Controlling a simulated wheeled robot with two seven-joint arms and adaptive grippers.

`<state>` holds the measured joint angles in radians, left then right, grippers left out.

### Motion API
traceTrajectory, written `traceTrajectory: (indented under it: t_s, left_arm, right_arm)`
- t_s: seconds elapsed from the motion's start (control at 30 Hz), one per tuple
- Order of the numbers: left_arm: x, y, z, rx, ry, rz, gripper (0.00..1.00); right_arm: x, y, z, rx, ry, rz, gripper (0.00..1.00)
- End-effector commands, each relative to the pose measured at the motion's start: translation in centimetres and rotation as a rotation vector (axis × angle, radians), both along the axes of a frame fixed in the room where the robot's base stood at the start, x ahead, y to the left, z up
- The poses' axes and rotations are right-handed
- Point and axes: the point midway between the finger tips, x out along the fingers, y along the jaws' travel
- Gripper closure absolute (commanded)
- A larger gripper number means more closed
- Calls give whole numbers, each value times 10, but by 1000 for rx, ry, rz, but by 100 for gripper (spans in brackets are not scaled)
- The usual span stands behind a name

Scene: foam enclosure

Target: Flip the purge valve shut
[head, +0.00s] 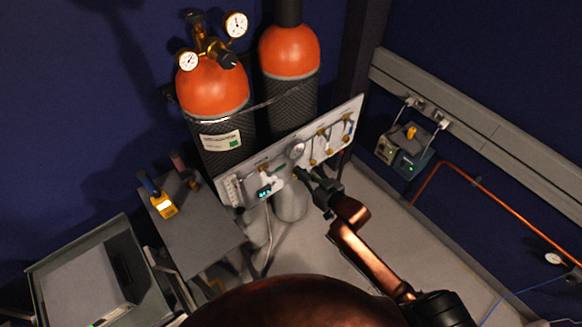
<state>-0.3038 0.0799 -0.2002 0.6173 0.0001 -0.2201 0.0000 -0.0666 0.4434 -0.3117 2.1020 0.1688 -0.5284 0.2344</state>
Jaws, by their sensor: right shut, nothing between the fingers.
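A white valve panel (341,106) stands in front of two orange-topped cylinders. It carries a round gauge (297,151), a small lit display (264,192) and several brass fittings with thin tubes. A small green part (280,168) shows beside my gripper, possibly a valve handle. I cannot tell which fitting is the purge valve. My right gripper (302,173) is shut and empty at the panel's lower middle edge, its tips close to the fittings. I cannot tell whether it touches one. The gripper hides part of the panel behind it. My left gripper is not in view.
Two cylinders (212,92) (289,52) stand behind the panel, one with a brass regulator (210,45). A grey table (203,236) holds a yellow handheld meter (164,206). A grey cart (85,280) stands lower left. Small boxes (411,162) are at right.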

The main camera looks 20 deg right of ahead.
Motion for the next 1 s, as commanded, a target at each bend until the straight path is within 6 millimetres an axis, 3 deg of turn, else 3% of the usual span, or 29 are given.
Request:
traceTrajectory:
  t_s: [0.17, 0.57, 0.7, 1.0]
  left_arm:
    - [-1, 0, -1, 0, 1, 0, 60]
    - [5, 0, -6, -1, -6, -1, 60]
    - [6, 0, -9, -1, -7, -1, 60]
    - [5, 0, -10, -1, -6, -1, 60]
  right_arm:
    - [19, 6, -4, 2, -1, -2, 100]
    - [92, 33, -25, 0, 0, -2, 100]
    - [89, 32, -50, 0, 3, -2, 100]
    - [88, 30, -64, 0, 1, -3, 100]
